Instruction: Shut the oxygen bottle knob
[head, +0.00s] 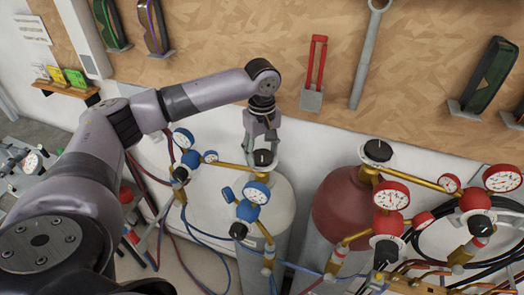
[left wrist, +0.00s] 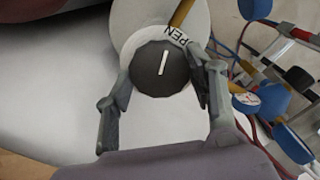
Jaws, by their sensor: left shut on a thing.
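The oxygen bottle (head: 268,194) is the white cylinder with blue gauges, left of the red one. Its black knob (head: 263,158) sits on top. In the left wrist view the knob (left wrist: 161,68) shows a white pointer line, and a label ending in "PEN" (left wrist: 174,34) is beside it. My left gripper (head: 262,140) points down over the bottle, its fingers shut on the knob from both sides. The left wrist view shows the fingers (left wrist: 162,92) on either side of the knob. My right gripper is not in view.
Blue-and-white gauges (head: 257,193) and brass pipes stand close around the knob. A dark red bottle (head: 343,205) with red gauges (head: 391,195) stands to the right. Tools hang on the wooden board (head: 220,40) behind. Hoses run below.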

